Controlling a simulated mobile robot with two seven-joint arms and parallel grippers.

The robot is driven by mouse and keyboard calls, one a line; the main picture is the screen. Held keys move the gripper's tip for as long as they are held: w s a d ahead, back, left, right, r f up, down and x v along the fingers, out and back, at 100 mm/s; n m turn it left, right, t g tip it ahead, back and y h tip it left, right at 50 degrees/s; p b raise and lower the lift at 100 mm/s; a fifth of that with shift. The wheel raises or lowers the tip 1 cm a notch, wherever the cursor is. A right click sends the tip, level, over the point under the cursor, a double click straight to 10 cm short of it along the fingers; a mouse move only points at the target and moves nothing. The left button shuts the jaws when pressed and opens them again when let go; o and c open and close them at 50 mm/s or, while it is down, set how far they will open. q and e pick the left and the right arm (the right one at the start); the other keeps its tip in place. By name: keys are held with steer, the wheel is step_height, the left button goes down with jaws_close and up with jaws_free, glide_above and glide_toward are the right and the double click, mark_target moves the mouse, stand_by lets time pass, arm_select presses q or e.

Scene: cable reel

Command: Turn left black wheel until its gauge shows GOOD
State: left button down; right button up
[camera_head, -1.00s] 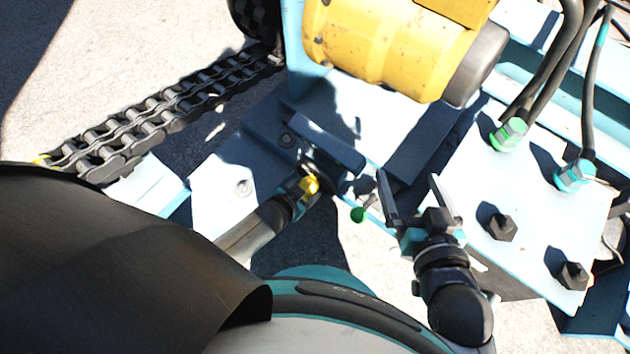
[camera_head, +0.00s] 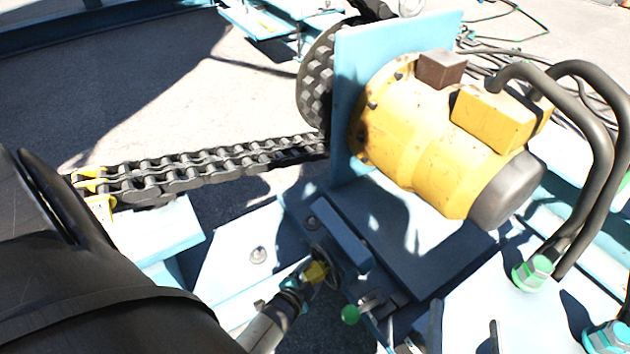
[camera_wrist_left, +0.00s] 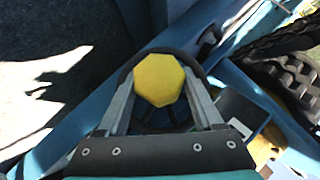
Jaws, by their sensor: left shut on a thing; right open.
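My left gripper (camera_head: 314,274) reaches in from the lower left in the head view and is shut on a yellow faceted knob (camera_wrist_left: 158,80). In the left wrist view the knob sits between the two fingers, with a black round rim (camera_wrist_left: 160,52) curving around it, which looks like the black wheel. In the head view the dark wheel (camera_head: 326,254) is mostly hidden by the gripper and shadow.
A yellow motor (camera_head: 425,150) stands on a blue base above the wheel. A heavy chain (camera_head: 200,168) runs left. Thick black hoses (camera_head: 590,130) with a green fitting (camera_head: 532,272) are at the right.

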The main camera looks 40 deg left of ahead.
stand_by(0.5)
arm_select(q)
steer(key=shift+c, duration=0.2)
jaws_free()
steer(key=shift+r, duration=0.1)
